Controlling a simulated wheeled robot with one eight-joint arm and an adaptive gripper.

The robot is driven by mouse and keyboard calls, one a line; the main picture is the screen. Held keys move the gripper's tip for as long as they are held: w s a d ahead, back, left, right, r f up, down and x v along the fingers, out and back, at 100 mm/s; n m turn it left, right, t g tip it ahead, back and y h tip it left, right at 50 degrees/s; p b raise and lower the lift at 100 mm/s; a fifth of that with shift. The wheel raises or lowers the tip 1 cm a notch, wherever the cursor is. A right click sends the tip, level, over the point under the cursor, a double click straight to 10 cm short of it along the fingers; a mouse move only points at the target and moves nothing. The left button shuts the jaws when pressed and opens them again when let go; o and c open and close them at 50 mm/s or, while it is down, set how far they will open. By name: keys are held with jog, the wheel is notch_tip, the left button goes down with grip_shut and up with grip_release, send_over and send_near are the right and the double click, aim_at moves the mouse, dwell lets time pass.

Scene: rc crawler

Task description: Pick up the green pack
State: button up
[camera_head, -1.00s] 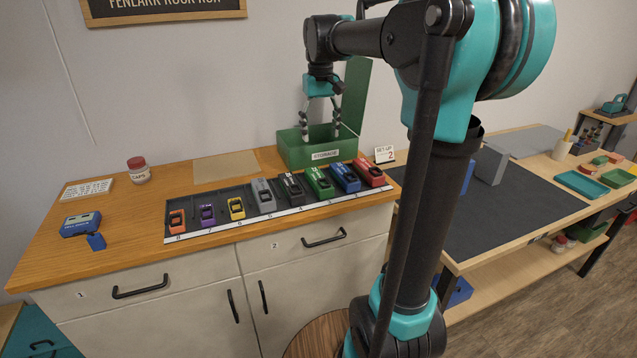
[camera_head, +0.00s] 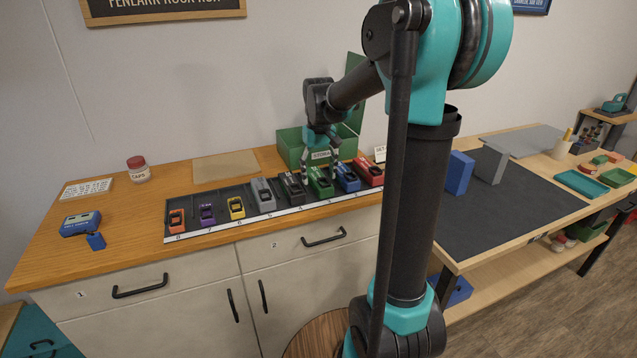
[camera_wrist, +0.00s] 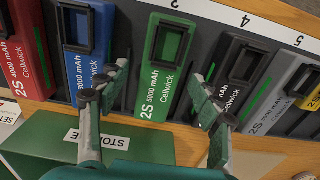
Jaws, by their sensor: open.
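The green pack (camera_head: 320,180) lies in its slot in the dark rack on the wooden counter, between a black pack and a blue pack. In the wrist view the green pack (camera_wrist: 157,85) is marked "2S 5000 mAh Cellwick". My gripper (camera_head: 320,170) is over it in the head view. In the wrist view my gripper (camera_wrist: 160,88) is open, with one finger on each side of the green pack. The left finger is near the gap beside the blue pack, the right one near the black pack. I cannot tell whether they touch.
The blue pack (camera_wrist: 85,50) and black pack (camera_wrist: 240,75) stand close on either side. A red pack (camera_head: 367,172) is at the rack's right end. The green storage box (camera_head: 291,146) stands behind the rack. The counter's left side has free room.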

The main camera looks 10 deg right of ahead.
jog(key=shift+f, duration=0.55)
grip_shut()
jog(key=shift+r, duration=0.1)
